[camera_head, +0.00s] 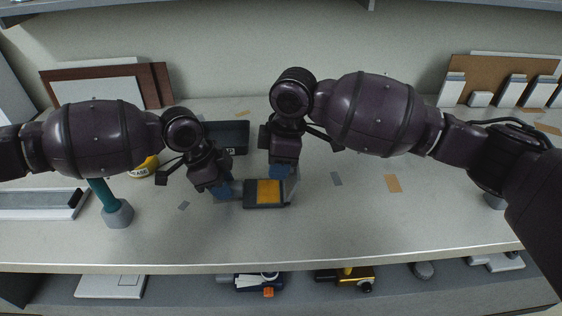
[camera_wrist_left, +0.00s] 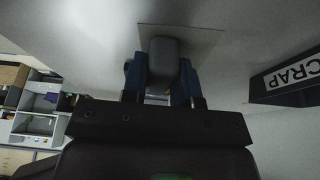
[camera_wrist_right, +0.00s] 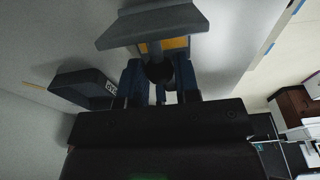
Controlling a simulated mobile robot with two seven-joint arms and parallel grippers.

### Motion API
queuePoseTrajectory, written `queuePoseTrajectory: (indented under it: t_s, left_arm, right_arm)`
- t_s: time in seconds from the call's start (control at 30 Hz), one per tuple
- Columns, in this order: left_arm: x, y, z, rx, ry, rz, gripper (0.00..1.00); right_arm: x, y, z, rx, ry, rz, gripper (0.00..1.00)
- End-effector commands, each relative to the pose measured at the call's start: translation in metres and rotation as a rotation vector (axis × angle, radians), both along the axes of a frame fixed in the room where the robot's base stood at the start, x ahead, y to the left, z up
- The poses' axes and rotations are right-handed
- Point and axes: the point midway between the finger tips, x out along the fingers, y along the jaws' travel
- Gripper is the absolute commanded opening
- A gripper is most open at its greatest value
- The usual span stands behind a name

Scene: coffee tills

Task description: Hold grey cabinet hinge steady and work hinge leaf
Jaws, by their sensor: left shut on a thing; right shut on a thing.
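The grey hinge (camera_head: 250,199), with an orange-yellow patch on top, is at the middle front of the worktop. My left gripper (camera_head: 226,191) is shut on its left end; the left wrist view shows a grey rounded block (camera_wrist_left: 165,62) between the blue fingers. My right gripper (camera_head: 283,172) is shut at the hinge's right side, by an upright grey leaf (camera_head: 292,188). In the right wrist view the leaf (camera_wrist_right: 152,24) is a wide grey plate, with a dark round part (camera_wrist_right: 158,70) between the fingers. The fingers partly hide the hinge's ends.
A dark scrap tray (camera_head: 228,135) stands behind the hinge. A yellow tub (camera_head: 143,168) and a teal-handled tool with a grey base (camera_head: 117,214) are at left. Flat tan and grey scraps lie to the right. The front right worktop is mostly clear.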

Motion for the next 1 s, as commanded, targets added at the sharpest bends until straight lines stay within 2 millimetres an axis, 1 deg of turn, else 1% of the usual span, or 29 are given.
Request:
queuePoseTrajectory:
  t_s: [0.03,0.27,0.3,0.47,0.5,0.8,0.87,1.0]
  left_arm:
    - [-0.001,-0.001,0.000,-0.002,0.000,-0.002,0.00]
    - [-0.001,-0.002,0.000,-0.003,0.001,-0.004,0.00]
    - [-0.001,-0.002,0.000,-0.003,0.001,-0.004,0.00]
    - [-0.001,-0.002,0.000,-0.003,0.001,-0.004,0.00]
    - [-0.001,-0.002,0.000,-0.003,0.001,-0.003,0.00]
    - [-0.001,-0.001,0.000,-0.002,0.001,-0.001,0.00]
    - [0.000,-0.001,0.000,-0.002,0.001,-0.001,0.00]
    - [0.000,-0.001,0.000,-0.002,0.001,-0.001,0.00]
  right_arm:
    - [-0.001,0.004,0.000,0.005,0.000,0.003,0.16]
    - [-0.001,0.005,0.000,0.006,-0.001,0.003,0.16]
    - [-0.001,0.005,0.000,0.006,-0.001,0.004,0.32]
    - [-0.001,0.005,0.000,0.004,-0.001,0.003,0.56]
    - [-0.001,0.005,0.000,0.004,-0.001,0.003,0.59]
    - [0.000,0.004,0.002,0.003,0.000,0.002,0.59]
    - [0.000,0.003,0.005,0.004,-0.001,0.002,0.59]
    - [0.000,0.000,0.024,0.004,-0.003,0.001,0.59]
